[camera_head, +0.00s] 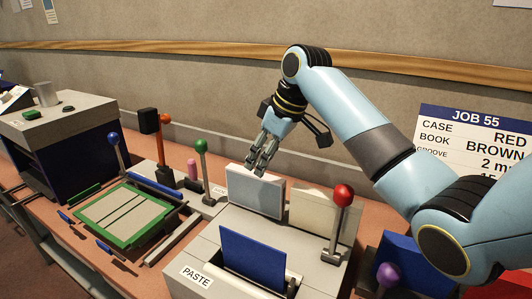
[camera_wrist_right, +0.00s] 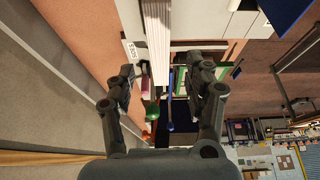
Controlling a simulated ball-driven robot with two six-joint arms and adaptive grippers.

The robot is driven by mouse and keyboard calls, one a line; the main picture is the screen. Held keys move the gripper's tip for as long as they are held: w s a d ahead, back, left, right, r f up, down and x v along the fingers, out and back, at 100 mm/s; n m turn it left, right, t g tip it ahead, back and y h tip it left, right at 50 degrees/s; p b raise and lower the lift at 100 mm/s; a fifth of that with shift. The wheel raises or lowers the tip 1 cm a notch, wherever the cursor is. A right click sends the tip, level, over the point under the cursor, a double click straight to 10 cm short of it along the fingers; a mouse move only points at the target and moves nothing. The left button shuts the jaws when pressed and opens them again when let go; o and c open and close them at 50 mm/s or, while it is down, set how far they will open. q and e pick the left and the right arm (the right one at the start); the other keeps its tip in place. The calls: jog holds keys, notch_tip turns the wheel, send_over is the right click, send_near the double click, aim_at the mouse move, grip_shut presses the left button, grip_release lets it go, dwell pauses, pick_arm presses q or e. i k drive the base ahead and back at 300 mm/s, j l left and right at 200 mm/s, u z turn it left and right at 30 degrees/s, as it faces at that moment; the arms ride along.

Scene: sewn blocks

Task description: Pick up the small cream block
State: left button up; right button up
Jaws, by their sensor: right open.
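A cream block (camera_head: 312,213) stands upright on the grey bench unit, partly hidden by the red-knobbed lever. A pale grey-blue block (camera_head: 255,192) stands to its left. My right gripper (camera_head: 257,168) is open, fingers pointing down, just above the top of the pale grey-blue block and up to the left of the cream one. In the right wrist view, a white block with page lines (camera_wrist_right: 157,35) comes in from the top, its end between the open fingers (camera_wrist_right: 162,78). I cannot tell whether any finger touches it. My left gripper is not in view.
A blue panel (camera_head: 252,253) stands in the PASTE unit in front. A red-knobbed lever (camera_head: 342,195) and a green-knobbed lever (camera_head: 201,147) rise on either side of the blocks. A green-framed board (camera_head: 84,218) lies at left. The wall is close behind.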

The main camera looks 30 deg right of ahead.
aim_at(324, 214)
jog(key=k+j, duration=1.05)
jog(key=k, duration=0.25)
